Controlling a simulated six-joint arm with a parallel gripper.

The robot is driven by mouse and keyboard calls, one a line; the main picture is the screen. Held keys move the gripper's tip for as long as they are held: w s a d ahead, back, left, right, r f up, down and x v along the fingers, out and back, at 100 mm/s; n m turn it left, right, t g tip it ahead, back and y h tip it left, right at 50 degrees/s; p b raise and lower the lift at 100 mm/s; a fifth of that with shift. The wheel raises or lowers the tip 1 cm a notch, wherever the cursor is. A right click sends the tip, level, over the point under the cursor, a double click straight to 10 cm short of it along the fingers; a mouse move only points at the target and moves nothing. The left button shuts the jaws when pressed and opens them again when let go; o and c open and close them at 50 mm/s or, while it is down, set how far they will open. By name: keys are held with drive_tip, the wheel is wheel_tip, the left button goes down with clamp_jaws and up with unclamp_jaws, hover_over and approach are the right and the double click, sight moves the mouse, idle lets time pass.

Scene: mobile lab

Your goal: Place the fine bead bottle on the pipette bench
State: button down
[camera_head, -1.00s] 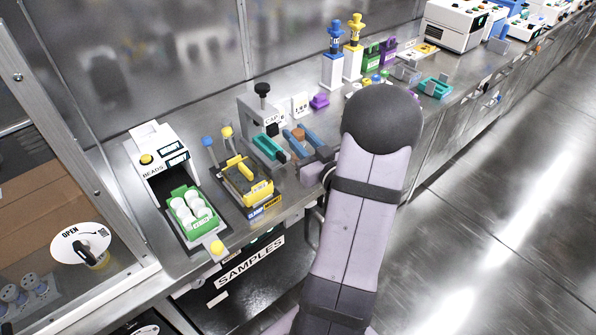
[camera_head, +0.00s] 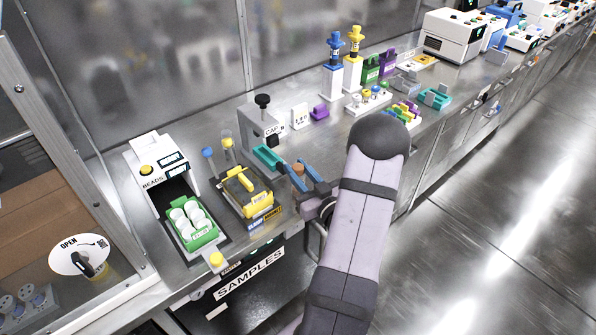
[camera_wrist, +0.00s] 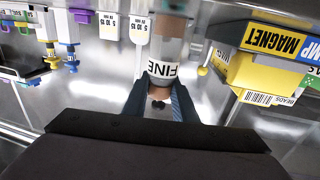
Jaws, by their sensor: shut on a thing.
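The fine bead bottle (camera_wrist: 165,72), labelled FINE with brown at its visible ends, is between the two dark fingers of my gripper (camera_wrist: 158,102) in the wrist view. In the head view my gripper (camera_head: 308,182) has blue fingers on either side of the bottle's brown end (camera_head: 298,170), over the bench near the teal tray. The forearm hides part of the gripper. Farther back, a blue pipette (camera_head: 335,48) and a yellow pipette (camera_head: 354,42) stand on white stands on the steel bench (camera_head: 225,130). They appear inverted at left in the wrist view.
The yellow magnet block (camera_head: 244,190) is left of the gripper, with the BEADS unit (camera_head: 150,168) beyond it. The CAP device (camera_head: 258,128) and teal tray (camera_head: 268,157) stand behind. A rack with colored items (camera_head: 405,112) sits right, partly behind my arm.

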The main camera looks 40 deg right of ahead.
drive_tip(key=shift+f, duration=0.25)
drive_tip(key=shift+f, duration=0.15)
drive_tip(key=c, duration=1.4)
unclamp_jaws()
drive_tip(key=shift+c, duration=0.2)
drive_tip(key=shift+r, duration=0.25)
drive_tip(key=s+a+b, duration=0.2)
drive_tip(key=s, duration=1)
drive_tip(key=shift+b, duration=0.4)
